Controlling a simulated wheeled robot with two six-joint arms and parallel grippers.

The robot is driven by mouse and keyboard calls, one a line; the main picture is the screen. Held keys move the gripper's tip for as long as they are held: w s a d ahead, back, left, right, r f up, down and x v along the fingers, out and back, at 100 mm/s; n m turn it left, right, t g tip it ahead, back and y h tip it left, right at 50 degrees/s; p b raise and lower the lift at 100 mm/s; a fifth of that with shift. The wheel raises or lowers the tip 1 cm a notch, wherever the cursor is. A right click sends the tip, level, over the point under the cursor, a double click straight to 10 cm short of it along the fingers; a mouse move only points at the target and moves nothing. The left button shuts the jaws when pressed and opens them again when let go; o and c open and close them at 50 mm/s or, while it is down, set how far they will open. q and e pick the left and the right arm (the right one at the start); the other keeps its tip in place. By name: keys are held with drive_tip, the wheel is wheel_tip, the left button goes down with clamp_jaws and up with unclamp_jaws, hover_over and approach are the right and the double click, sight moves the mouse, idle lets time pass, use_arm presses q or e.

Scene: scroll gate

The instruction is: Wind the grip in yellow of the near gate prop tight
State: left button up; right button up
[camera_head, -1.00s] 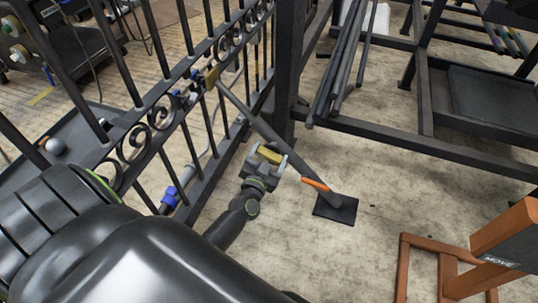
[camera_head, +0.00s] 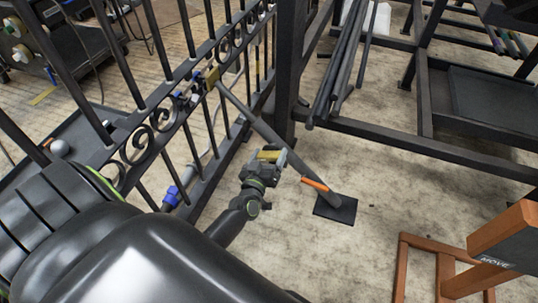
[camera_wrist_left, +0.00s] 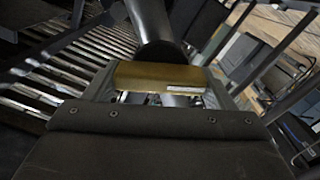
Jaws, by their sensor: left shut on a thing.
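The near gate prop (camera_head: 285,146) is a grey pole. It slopes from the scroll gate (camera_head: 160,118) down to a dark square foot plate (camera_head: 335,208). A short orange lever (camera_head: 315,184) sits low on the pole. The yellow grip (camera_head: 270,155) is a short bar at the pole's middle. My left gripper (camera_head: 268,162) is shut on it. In the left wrist view the yellow grip (camera_wrist_left: 160,76) lies crosswise between the two fingers, with the dark pole (camera_wrist_left: 150,22) behind it. My right gripper is not in view.
A yellow block (camera_head: 210,77) sits where the pole meets the gate. A black metal frame with a shelf (camera_head: 488,98) stands at the back right. An orange stand (camera_head: 445,262) is at the lower right. The floor around the foot plate is clear.

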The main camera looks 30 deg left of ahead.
use_arm(q)
drive_tip(key=n, duration=0.5)
drive_tip(key=shift+f+n, duration=0.15)
drive_tip(key=shift+n, duration=0.15)
drive_tip(key=shift+a+n+b, duration=0.1)
drive_tip(key=shift+n+b, duration=0.5)
drive_tip(key=shift+n, duration=1.6)
drive_tip(key=shift+f, duration=0.1)
drive_tip(key=o, duration=1)
drive_tip(key=v, duration=1.7)
drive_tip(key=shift+s, duration=0.25)
drive_tip(key=shift+c, duration=0.2)
